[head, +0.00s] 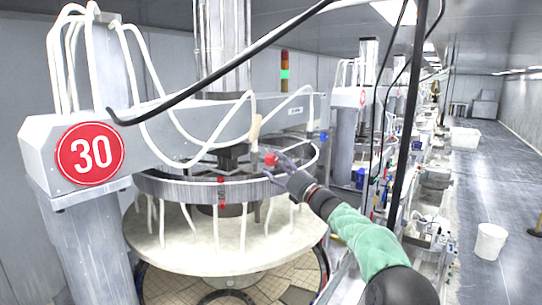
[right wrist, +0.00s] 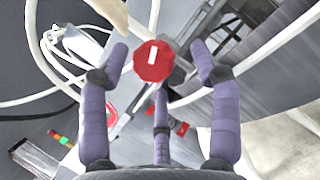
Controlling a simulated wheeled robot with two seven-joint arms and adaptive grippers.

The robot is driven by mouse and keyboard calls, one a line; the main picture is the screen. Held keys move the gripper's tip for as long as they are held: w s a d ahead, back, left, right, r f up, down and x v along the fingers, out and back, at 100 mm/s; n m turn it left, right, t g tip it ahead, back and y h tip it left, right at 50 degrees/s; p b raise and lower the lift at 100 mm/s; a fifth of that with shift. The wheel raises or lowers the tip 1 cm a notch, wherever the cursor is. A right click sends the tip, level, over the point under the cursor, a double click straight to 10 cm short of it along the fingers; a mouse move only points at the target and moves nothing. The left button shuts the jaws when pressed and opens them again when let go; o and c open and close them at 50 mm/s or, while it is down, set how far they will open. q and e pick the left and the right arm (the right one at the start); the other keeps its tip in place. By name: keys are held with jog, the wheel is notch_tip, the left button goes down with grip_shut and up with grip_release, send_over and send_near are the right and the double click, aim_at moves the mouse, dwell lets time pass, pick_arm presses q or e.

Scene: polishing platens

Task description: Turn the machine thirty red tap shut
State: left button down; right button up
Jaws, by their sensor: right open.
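The red tap (head: 270,159) of machine thirty is at the front of the ring under the arm that bears the red "30" sign (head: 91,153). In the right wrist view the tap's red knob (right wrist: 153,65) faces me, with a short white mark upright on it, slightly tilted. My right gripper (head: 279,164) is at the tap, coming from the lower right. In the right wrist view its purple fingers (right wrist: 159,58) are spread open around the knob, with visible gaps on both sides. My left gripper is not in view.
White hoses (head: 170,150) loop around the tap. A blue tap (head: 323,137) is to its right. The round pale platen (head: 190,255) lies below. A white bucket (head: 490,241) stands on the open aisle floor at right. More machines stand behind.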

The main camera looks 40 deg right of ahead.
jog(key=shift+x, duration=0.75)
jog(key=shift+w+a+r+p, duration=0.35)
jog(key=shift+r+p, duration=0.2)
jog(key=shift+w+d+f, duration=0.15)
jog(key=shift+w, duration=0.1)
jog(key=shift+s, duration=0.15)
jog(key=c, duration=1.1)
